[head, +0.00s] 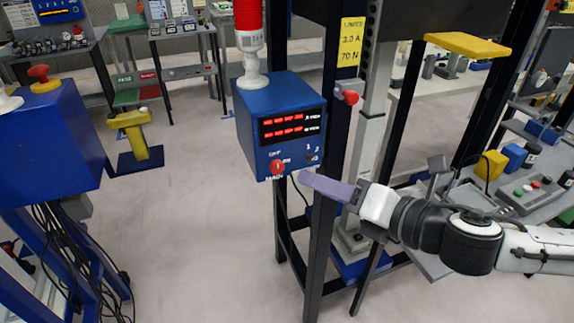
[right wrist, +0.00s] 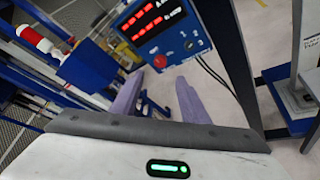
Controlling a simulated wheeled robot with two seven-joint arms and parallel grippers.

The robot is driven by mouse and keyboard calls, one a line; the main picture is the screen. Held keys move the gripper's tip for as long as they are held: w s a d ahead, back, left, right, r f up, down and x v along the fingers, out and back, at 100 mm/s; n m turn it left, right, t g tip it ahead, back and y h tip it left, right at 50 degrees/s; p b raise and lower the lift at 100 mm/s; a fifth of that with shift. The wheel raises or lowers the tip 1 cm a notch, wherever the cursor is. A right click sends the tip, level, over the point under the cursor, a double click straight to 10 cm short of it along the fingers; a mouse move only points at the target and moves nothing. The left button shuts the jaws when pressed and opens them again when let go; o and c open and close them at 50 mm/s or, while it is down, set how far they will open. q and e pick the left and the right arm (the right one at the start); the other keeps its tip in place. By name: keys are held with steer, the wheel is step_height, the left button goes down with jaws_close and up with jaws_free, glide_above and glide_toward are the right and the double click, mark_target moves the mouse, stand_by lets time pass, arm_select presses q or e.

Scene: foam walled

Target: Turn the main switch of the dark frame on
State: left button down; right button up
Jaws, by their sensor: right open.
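The dark frame (head: 318,230) stands in the middle of the head view. It carries a blue control box (head: 254,135) with two rows of red lit digits. A red knob (head: 278,167) sits low on the box's face, above lettering that looks like MAIN. A small dark knob (head: 310,159) is to its right. In the right wrist view the red knob (right wrist: 160,62) shows just beyond and between the fingertips. My right gripper (head: 302,177) has purple fingers, open and empty, close to the box's lower right; contact cannot be told. My left gripper is not in view.
A red and white beacon (head: 250,40) stands on the box. A red knob (head: 350,97) juts from the frame's post. A yellow limits sign (head: 350,41) hangs above it. A blue cabinet (head: 45,145) with cables is at left. Open floor (head: 190,220) lies between.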

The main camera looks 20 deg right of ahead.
mark_target(278, 169)
steer(key=p+x, duration=0.2)
steer(key=x, duration=0.8)
steer(key=shift+w, duration=0.15)
jaws_close()
